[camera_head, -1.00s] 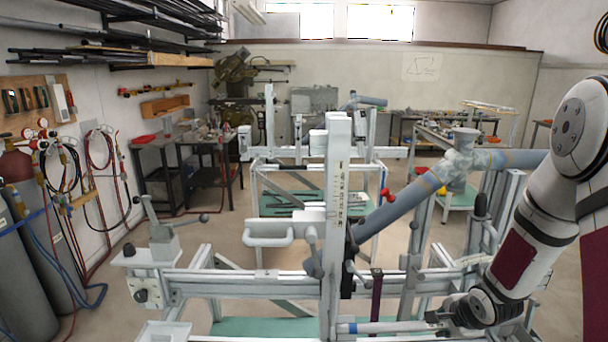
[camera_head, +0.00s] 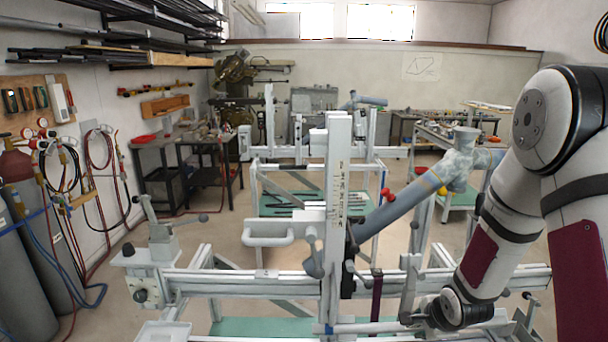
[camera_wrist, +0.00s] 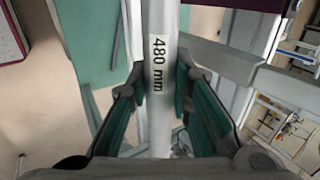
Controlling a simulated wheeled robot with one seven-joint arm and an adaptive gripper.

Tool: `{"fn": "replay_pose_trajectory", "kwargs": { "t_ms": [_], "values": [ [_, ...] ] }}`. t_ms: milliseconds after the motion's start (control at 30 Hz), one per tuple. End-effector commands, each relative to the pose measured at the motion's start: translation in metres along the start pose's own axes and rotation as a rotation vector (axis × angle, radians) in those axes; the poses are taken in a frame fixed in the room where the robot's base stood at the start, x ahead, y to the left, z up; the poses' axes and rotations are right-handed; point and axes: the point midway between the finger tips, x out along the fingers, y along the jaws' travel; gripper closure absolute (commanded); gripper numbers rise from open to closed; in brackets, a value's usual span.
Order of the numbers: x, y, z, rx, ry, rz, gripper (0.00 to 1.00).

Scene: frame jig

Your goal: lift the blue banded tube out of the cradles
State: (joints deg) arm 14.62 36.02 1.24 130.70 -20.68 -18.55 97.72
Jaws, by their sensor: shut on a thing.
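The tube with a blue band is a pale, slim tube (camera_head: 370,327) at the bottom of the head view. Its blue band shows near its left end, by the foot of the upright post. My gripper (camera_head: 412,319) is at the right part of the tube. In the wrist view the tube (camera_wrist: 160,120) runs between the two fingers of my gripper (camera_wrist: 161,78), which are shut on it. The tube carries a "480 mm" label. I cannot make out the cradles, or whether the tube touches them.
An upright post (camera_head: 339,220) with a scale stands close to the tube's left end. A horizontal frame rail (camera_head: 245,283) runs behind the tube. A dark strap (camera_head: 376,295) hangs from the rail. A thick grey-blue pipe (camera_head: 400,205) slants above.

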Motion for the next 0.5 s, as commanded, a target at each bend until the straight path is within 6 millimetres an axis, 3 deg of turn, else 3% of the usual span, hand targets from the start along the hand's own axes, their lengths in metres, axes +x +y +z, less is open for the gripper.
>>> {"fn": "replay_pose_trajectory", "kwargs": {
  "t_ms": [500],
  "values": [
    [-0.008,0.011,0.000,-0.002,-0.001,-0.001,1.00]
  ]
}}
